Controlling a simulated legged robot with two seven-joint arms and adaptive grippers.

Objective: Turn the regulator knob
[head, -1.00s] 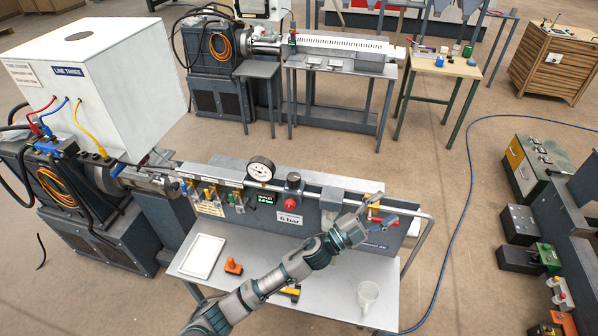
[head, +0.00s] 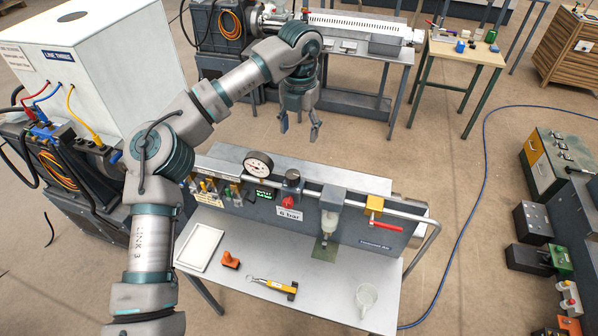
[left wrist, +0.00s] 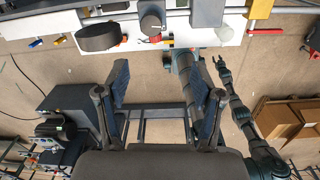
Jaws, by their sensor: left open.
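The regulator knob (head: 293,177) is a dark round knob with a red part below it, on the pipe behind the table, right of the round gauge (head: 258,165). In the left wrist view the knob (left wrist: 151,24) is near the top. My left gripper (head: 299,130) hangs above and behind the knob, fingers pointing down, open and empty, with a gap to the knob. Its two fingers (left wrist: 166,88) stand wide apart in the left wrist view. My right arm shows small in that view, its gripper (left wrist: 221,66) too small to read.
The pipe also carries a filter bowl (head: 329,206) and a yellow valve with a red lever (head: 385,224).

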